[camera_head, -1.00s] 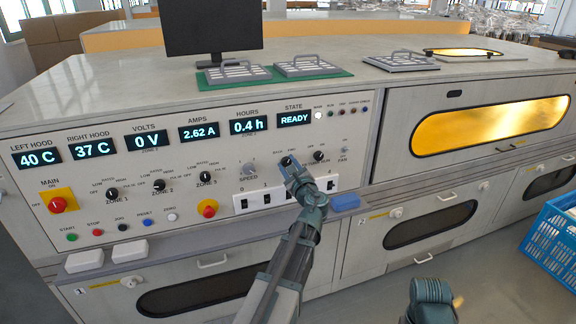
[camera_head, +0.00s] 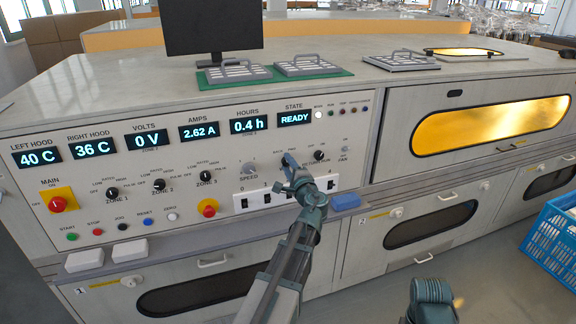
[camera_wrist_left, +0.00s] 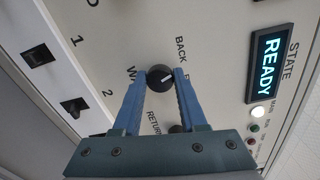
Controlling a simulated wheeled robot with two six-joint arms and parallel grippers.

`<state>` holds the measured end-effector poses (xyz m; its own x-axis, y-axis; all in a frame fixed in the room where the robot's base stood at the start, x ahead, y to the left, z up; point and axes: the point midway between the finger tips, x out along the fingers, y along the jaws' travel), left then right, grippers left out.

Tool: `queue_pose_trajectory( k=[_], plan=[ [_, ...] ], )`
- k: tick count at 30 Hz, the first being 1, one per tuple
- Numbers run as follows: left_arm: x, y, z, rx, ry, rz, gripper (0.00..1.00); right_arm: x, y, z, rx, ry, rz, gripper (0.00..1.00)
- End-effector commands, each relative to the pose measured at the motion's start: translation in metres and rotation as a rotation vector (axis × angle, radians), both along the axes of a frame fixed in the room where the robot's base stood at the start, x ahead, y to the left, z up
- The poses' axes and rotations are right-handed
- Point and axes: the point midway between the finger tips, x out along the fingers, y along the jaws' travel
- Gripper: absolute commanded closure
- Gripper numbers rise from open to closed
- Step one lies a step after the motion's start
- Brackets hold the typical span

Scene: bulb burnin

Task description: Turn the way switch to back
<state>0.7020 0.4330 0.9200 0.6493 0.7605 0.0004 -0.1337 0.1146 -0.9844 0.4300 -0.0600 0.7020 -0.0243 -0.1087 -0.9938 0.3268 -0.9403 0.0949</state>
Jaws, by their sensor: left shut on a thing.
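The way switch is a round black knob (camera_wrist_left: 158,78) on the cream control panel, between the printed words BACK and WAY in the left wrist view. A white mark on it points right and slightly up in that view, at the gap between BACK and a label mostly covered by a finger. My left gripper (camera_head: 287,163) is shut on the knob, with one blue finger on each side. In the head view the gripper largely hides the knob. A part of my right arm shows at the bottom, but its gripper fingers do not show.
The reverse-side RETURN label and a dark knob (camera_head: 319,156) are close to the gripper. A blue crate (camera_head: 552,240) stands on the floor at right.

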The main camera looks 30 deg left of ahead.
Motion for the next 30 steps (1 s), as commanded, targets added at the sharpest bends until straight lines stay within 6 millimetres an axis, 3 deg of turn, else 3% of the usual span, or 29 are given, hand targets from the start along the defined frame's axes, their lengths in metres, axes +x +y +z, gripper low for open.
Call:
queue_pose_trajectory(
  k=[12,29,30],
  plan=[
    [-0.0011,-0.0003,-0.0012,-0.113,-0.129,0.0,1.0,-0.0001,0.0,-0.0008,0.0,0.0,0.0,0.5],
    [-0.0013,-0.0003,-0.0014,-0.129,-0.148,0.001,1.0,0.0,0.0,-0.0009,0.0,0.0,0.0,0.5],
    [-0.0014,-0.0003,-0.0014,-0.129,-0.148,0.001,0.52,0.0,0.0,-0.0009,0.0,0.0,0.0,0.5]
  ],
)
